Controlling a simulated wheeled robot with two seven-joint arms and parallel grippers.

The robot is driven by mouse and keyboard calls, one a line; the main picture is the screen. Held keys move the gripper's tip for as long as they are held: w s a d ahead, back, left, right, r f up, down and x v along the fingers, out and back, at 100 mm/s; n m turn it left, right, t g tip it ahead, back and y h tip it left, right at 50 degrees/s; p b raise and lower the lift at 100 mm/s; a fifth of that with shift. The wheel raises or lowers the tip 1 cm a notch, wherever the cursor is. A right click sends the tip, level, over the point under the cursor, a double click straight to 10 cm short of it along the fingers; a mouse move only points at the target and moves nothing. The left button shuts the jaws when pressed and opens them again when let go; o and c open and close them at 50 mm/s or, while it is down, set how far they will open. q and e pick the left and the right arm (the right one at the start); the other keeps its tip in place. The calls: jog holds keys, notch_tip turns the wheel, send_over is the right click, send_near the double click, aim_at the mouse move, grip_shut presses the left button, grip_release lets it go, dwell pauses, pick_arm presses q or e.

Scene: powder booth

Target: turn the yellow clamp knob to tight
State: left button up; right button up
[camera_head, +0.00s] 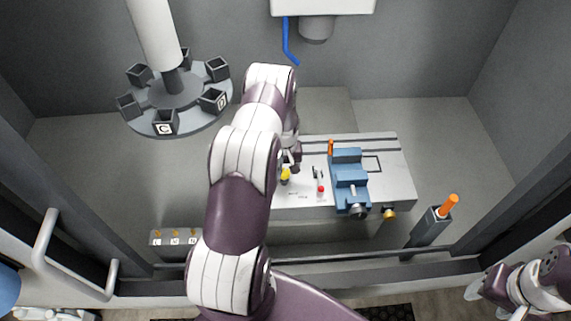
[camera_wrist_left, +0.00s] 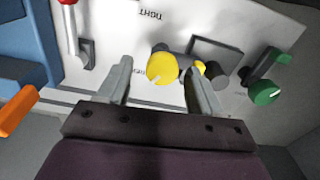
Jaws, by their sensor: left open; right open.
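The yellow clamp knob (camera_head: 285,175) sits on the pale panel of the workbench, left of a red-tipped lever. In the left wrist view the knob (camera_wrist_left: 162,68) lies between the fingertips of my left gripper (camera_wrist_left: 160,78), with a gap to each finger. The knob has a small pale mark on its face. A "TIGHT" label (camera_wrist_left: 157,13) is printed beyond it; another label beside the left finger is partly hidden. In the head view my left gripper (camera_head: 291,163) is open and partly hidden by its arm. My right gripper (camera_head: 484,287) is open and empty at the lower right.
The red-tipped lever (camera_head: 320,186) and blue vise (camera_head: 350,182) stand right of the knob. A green knob (camera_wrist_left: 264,91) is near it in the wrist view. A round carousel (camera_head: 146,124) is at left, an orange-handled tool in a holder (camera_head: 428,228) at right.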

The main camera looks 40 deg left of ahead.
pick_arm(q)
jog(key=shift+s+f, duration=0.2)
jog(key=shift+f, duration=0.05)
jog(key=shift+a, duration=0.1)
